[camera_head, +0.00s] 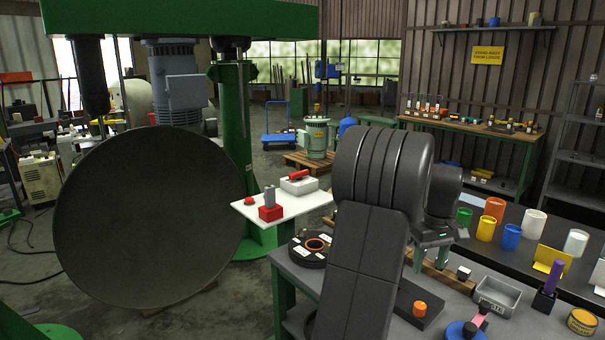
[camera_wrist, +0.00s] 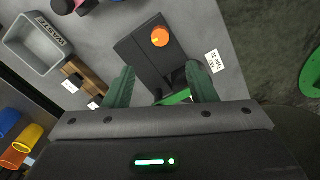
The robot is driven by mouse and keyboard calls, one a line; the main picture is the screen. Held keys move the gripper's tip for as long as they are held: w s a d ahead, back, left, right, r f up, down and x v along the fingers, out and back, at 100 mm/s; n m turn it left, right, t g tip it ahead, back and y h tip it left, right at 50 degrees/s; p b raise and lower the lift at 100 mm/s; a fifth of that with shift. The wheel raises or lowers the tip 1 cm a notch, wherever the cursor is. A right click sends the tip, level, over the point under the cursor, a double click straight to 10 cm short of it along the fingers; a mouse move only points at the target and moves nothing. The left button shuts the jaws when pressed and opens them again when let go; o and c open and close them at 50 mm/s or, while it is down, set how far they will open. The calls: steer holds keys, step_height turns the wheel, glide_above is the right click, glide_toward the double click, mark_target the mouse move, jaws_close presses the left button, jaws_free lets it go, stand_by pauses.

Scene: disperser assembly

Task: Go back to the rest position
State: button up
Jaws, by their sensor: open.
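My gripper (camera_wrist: 160,72) has its two green fingers apart in the wrist view, with nothing held between them. It hangs over the grey workbench (camera_head: 292,262), pointing down. A dark plate with an orange knob (camera_wrist: 160,37) lies beyond the fingertips; the knob also shows in the head view (camera_head: 420,308). A green piece (camera_wrist: 176,97) shows low between the fingers, partly hidden, and I cannot tell what it is. In the head view my arm covers the middle of the bench and hides most of the gripper.
A grey bin (camera_wrist: 38,45), a wooden strip (camera_wrist: 92,80) and a white label (camera_wrist: 214,62) lie near the gripper. A purple-handled tool (camera_head: 553,277) stands in a block at right. Several coloured cups, including a yellow one (camera_head: 486,229), stand behind. A large dark disc (camera_head: 150,215) stands left.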

mark_target(420, 305)
step_height(420, 305, down, 13)
steer(key=shift+f+p, duration=0.15)
steer(key=shift+p, duration=0.15)
steer(key=shift+f+m, duration=0.2)
steer(key=shift+m, duration=0.1)
steer(key=m, duration=0.4)
steer(key=shift+m, duration=0.4)
steer(key=m+p, duration=0.1)
steer(key=m, duration=0.4)
steer(key=m+p, duration=0.1)
steer(key=m, duration=0.4)
steer(key=m+p, duration=0.1)
steer(key=m, duration=0.3)
steer(key=shift+m, duration=0.3)
